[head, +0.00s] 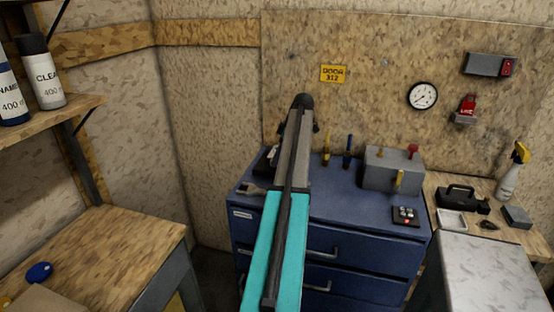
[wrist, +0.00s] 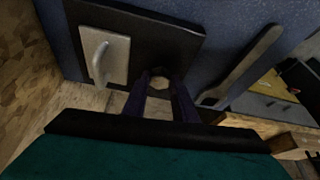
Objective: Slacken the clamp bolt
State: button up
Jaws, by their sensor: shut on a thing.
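The clamp bolt (wrist: 158,84) shows in the wrist view as a pale, roundish head at the edge of a black plate (wrist: 150,28). My gripper (wrist: 159,88) is shut on the bolt head, with one dark finger on each side of it. A light block with a curved handle (wrist: 104,55) sits on the plate to the left. In the head view my arm hides the gripper and the bolt. Part of the plate (head: 266,163) shows left of the arm, on the blue cabinet (head: 330,207).
Yellow (head: 326,150) and blue-handled (head: 347,153) tools stand behind. A grey box with levers (head: 391,171) and a button panel (head: 405,215) are to the right.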

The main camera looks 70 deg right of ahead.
jog(key=n, duration=0.1)
jog(key=n+y, duration=0.1)
jog(key=n, duration=0.1)
jog(key=n+g+b, duration=0.1)
jog(key=shift+d+n+y, duration=0.25)
jog(key=shift+n+y, duration=0.05)
jog(key=shift+n, duration=0.1)
jog(key=o, duration=1)
jog(key=shift+o, duration=0.2)
